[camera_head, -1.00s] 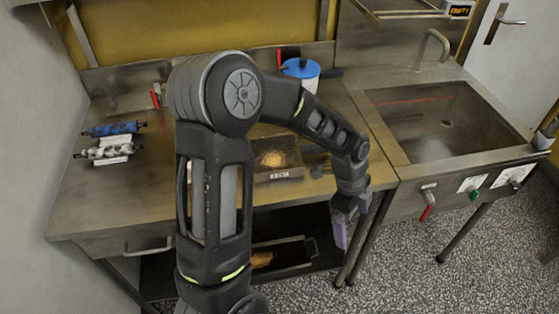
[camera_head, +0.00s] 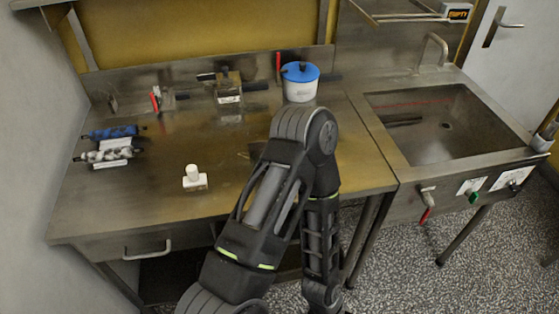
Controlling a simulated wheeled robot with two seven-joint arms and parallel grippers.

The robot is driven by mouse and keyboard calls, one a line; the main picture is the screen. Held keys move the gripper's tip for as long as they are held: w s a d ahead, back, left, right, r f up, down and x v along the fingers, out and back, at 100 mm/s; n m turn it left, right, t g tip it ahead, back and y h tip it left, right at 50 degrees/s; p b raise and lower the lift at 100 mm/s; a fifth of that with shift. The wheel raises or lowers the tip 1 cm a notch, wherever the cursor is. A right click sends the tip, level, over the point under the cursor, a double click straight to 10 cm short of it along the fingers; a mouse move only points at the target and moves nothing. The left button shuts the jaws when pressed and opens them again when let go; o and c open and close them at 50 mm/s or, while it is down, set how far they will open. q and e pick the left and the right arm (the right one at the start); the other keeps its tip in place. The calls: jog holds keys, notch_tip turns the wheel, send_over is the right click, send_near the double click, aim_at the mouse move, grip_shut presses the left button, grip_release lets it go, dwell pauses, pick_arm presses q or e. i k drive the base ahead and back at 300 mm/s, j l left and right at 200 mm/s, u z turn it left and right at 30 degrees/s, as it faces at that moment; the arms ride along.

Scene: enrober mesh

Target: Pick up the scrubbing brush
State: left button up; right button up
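I cannot clearly make out a scrubbing brush. Two roller-shaped items lie at the left of the steel worktop, a blue one (camera_head: 110,131) and a grey-and-white one (camera_head: 106,154), each with a white piece by it. I cannot tell whether either is a brush. A dark, narrow shape (camera_head: 405,121) shows in the sink, too unclear to name. One of my arms rises from the bottom of the view, bends near the worktop's front right, and its forearm hangs down past the front edge. Neither gripper shows; that arm's end is cut off at the bottom.
The worktop (camera_head: 160,205) is clear at front left, apart from a small white item (camera_head: 194,178). A white tub with a blue lid (camera_head: 300,82) and a metal device (camera_head: 229,88) stand at the back. The sink (camera_head: 440,130) is at right; my arm hides the front middle.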

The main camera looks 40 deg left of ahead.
aim_at(194, 181)
jog(key=u, duration=1.2)
jog(key=k+u, duration=0.15)
jog(key=u, duration=0.25)
jog(key=l, duration=0.1)
